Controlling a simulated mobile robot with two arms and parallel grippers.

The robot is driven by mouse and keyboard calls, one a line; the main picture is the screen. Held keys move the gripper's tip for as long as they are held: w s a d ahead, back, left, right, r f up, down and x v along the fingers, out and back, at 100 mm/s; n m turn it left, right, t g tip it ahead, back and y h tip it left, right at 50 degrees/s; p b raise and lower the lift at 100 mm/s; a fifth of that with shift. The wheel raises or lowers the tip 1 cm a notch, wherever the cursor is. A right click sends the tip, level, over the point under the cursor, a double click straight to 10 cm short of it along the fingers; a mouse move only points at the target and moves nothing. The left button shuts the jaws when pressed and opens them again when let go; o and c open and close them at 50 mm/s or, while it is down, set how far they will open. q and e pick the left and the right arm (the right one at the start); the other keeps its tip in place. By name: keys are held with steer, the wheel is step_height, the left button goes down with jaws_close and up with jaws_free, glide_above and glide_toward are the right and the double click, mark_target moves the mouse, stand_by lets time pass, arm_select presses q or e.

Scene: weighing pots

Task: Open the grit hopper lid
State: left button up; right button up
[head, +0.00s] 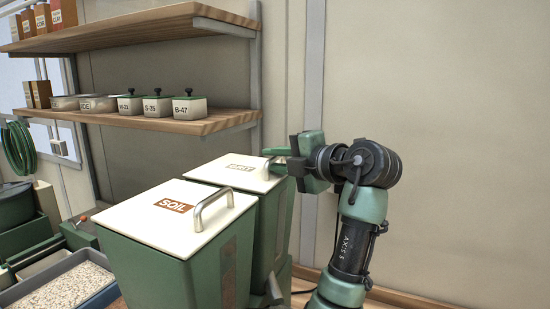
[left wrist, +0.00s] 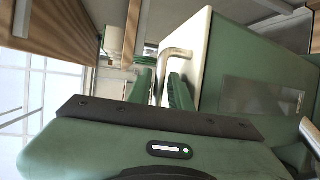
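The grit hopper (head: 270,225) is a green bin with a shut cream lid (head: 225,172) labelled GRIT, behind the soil hopper. Its metal handle (head: 267,170) is at the lid's right edge, partly hidden by my left gripper (head: 278,158). In the left wrist view, the two green fingers of my left gripper (left wrist: 163,88) stand apart, with the bent handle (left wrist: 176,53) reaching between them. I cannot tell whether either finger touches it. The hopper's green side (left wrist: 255,75) fills the right of that view. My right gripper is not in view.
The soil hopper (head: 165,260) stands in front with its lid shut and its handle (head: 213,207) raised. A wooden shelf (head: 215,122) with lidded pots hangs behind. A tray of pale grit (head: 60,285) sits at lower left. The wall at right is clear.

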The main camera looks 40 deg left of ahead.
arm_select(q)
jaws_close()
stand_by(1.3)
